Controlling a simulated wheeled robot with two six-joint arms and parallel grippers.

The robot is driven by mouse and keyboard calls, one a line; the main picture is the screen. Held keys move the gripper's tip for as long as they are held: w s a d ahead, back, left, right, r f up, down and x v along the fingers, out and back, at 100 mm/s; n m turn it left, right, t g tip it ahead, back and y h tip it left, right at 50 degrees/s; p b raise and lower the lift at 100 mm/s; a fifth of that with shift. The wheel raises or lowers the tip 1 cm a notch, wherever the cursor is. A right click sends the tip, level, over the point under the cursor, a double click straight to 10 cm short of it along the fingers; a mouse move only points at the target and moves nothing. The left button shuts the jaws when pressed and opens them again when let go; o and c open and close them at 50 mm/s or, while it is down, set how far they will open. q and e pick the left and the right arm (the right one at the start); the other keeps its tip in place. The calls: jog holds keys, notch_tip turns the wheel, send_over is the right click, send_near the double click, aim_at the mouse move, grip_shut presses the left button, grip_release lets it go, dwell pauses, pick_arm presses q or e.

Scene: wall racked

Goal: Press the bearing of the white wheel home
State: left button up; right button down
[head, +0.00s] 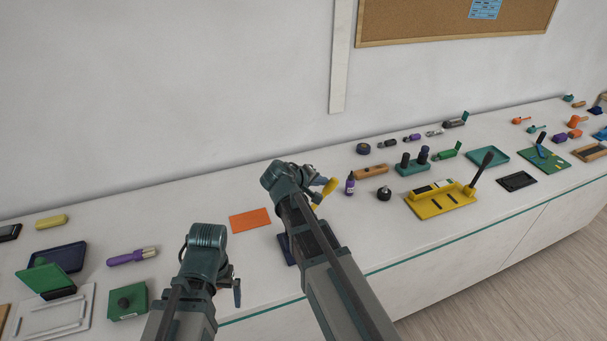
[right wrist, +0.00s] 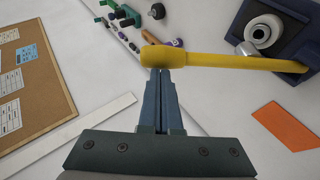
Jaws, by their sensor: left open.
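The white wheel (right wrist: 265,30) sits on a dark navy press (right wrist: 285,48) at the upper right of the right wrist view, with a grey metal round part at its middle. How deep the bearing sits is too small to tell. A yellow lever (right wrist: 225,62) runs across from the press to a rounded end at my right gripper's tips. My right gripper (right wrist: 164,72) has its fingers together at that end; I cannot tell if they touch it. In the head view my right arm hides most of the press (head: 286,247). My left gripper (head: 237,291) is open, well left of the press.
An orange sheet (head: 250,220) lies left of the press. A purple-handled tool (head: 131,257), a green block (head: 128,302) and a navy tray (head: 57,257) are on the left. A purple bottle (head: 350,185) and a yellow fixture (head: 441,199) stand to the right. The wall is close behind.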

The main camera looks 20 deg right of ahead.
jog(key=d+f+m+y+b, duration=0.1)
jog(key=d+f+y+b, duration=0.7)
jog(key=d+f, duration=0.4)
notch_tip(320, 180, down, 4)
jog(key=shift+w+d+f+m+g+y+b, duration=0.15)
jog(key=shift+d+f+m+g+y+b, duration=0.2)
jog(key=shift+b, duration=0.55)
jog(key=shift+r, duration=0.15)
notch_tip(320, 180, up, 13)
jog(key=s+p, duration=0.2)
jog(key=p, duration=1.1)
jog(key=shift+d, duration=0.35)
